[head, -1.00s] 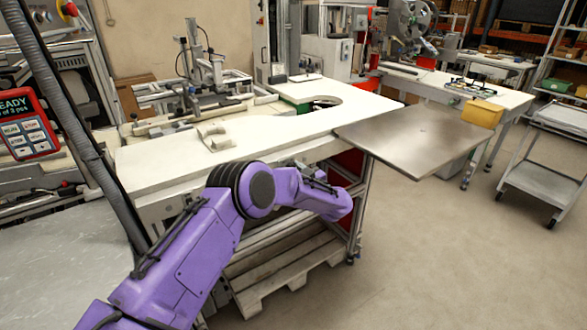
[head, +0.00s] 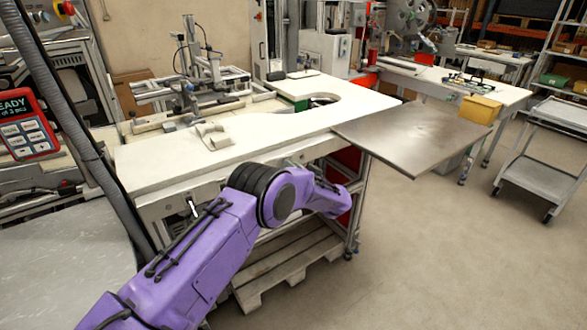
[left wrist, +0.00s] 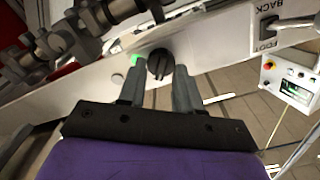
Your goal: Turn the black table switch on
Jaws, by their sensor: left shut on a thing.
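The black table switch (left wrist: 159,63) is a round dark knob on the pale front edge of the table, in the left wrist view. A small green light (left wrist: 135,60) glows just left of it. My left gripper (left wrist: 159,78) has one grey finger on each side of the knob and is shut on it. In the head view my purple left arm reaches to the table's front edge, and the switch cannot be made out there. My right gripper is not in view.
The white worktable (head: 270,130) has a curved cutout at its far side. A brown metal plate (head: 412,138) juts out at its right. In the left wrist view, a lever by a label reading BACK (left wrist: 270,28) sits up right. Open floor lies at right.

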